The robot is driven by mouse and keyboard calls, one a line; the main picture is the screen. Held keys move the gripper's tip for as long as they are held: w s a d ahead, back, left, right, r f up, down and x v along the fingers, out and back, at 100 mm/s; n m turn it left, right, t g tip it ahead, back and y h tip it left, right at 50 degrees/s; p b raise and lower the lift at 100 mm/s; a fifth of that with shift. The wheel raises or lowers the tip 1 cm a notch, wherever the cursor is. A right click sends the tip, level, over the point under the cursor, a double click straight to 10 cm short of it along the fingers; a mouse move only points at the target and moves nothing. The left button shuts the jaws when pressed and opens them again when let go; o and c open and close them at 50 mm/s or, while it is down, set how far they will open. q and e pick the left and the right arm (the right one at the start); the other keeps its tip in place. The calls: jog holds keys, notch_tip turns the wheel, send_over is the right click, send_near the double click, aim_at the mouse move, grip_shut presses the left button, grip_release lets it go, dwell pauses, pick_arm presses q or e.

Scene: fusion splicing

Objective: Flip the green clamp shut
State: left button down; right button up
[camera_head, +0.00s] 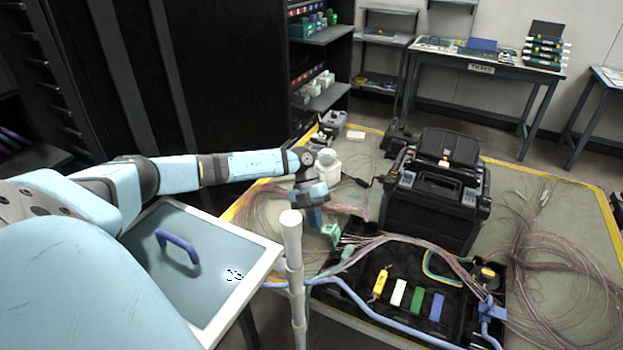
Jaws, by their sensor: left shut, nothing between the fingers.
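The green clamp (331,231) is a small pale green piece at the left end of the black splice tray (372,322), near the bundle of fibres. It is too small to tell whether its lid is up or down. My left gripper (316,220) points down just left of the clamp and close above it, its fingers shut with nothing between them. I cannot tell whether the fingertips touch the clamp. A second pale green piece (346,254) lies just below and right of it. My right gripper is not in view.
A black fusion splicer (435,195) stands on the table behind the tray. Yellow, white, green and blue pieces lie in the tray. A white post (292,255) rises in front. Loose fibres (550,255) cover the right side. A white bottle (327,168) stands behind my left wrist.

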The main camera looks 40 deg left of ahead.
pick_arm(q)
jog(key=shift+d+r+y+p, duration=0.15)
jog(key=shift+r+y+p, duration=0.1)
jog(key=shift+y+p, duration=0.2)
